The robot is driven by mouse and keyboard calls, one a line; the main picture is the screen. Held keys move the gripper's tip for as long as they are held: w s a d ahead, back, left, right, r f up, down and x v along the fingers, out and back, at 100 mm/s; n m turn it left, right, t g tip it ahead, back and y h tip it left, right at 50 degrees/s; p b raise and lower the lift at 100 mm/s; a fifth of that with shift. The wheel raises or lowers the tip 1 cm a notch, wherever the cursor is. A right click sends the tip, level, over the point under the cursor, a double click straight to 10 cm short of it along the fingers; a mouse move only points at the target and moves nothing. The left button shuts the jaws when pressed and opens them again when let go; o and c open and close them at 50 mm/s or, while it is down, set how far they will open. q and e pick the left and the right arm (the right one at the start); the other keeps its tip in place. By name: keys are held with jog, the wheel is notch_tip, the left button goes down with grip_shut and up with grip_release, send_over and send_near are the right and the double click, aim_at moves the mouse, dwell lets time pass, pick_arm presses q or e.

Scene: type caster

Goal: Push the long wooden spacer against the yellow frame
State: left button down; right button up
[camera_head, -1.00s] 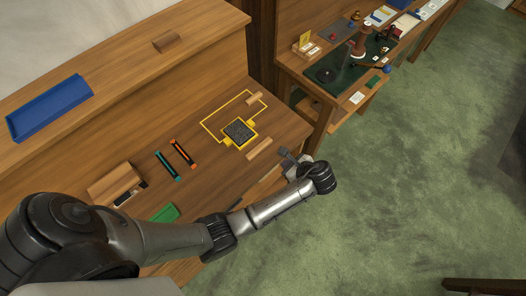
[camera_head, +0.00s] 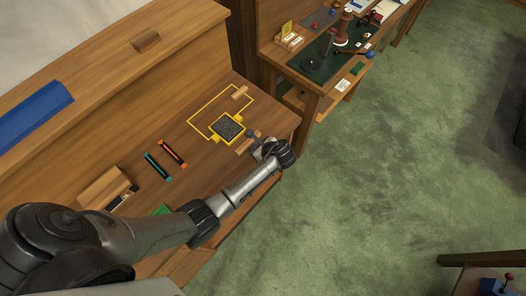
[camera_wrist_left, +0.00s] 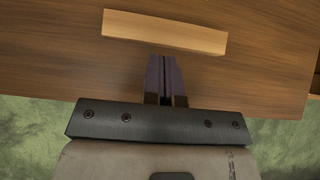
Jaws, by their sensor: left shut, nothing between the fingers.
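The long wooden spacer (camera_head: 244,145) is a pale bar lying on the bench, on the near right side of the yellow frame (camera_head: 211,138) and apart from it. The frame surrounds a dark grey speckled block (camera_head: 227,128). In the left wrist view the spacer (camera_wrist_left: 165,32) lies crosswise just beyond the fingertips. My left gripper (camera_head: 254,135) is shut and empty beside the spacer's outer side. In the wrist view its closed fingers (camera_wrist_left: 161,62) point at the spacer's long edge, with a small gap seeming to remain. My right gripper is not in view.
A thin yellow outline (camera_head: 190,119) extends behind the frame, with a shorter wooden block (camera_head: 240,91) at its far side. Orange (camera_head: 172,153) and teal (camera_head: 157,167) bars lie left of the frame. The bench's front edge is close under my left wrist.

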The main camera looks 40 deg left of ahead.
aim_at(248, 143)
pick_arm(q)
jog(key=shift+a, duration=0.5)
jog(key=shift+a+r+p, duration=0.1)
jog(key=shift+a+p, duration=0.2)
jog(key=a+p, duration=0.2)
jog(key=a, duration=0.1)
jog(key=shift+w+a, duration=0.1)
jog(key=shift+a, duration=0.2)
jog(key=shift+d, duration=0.15)
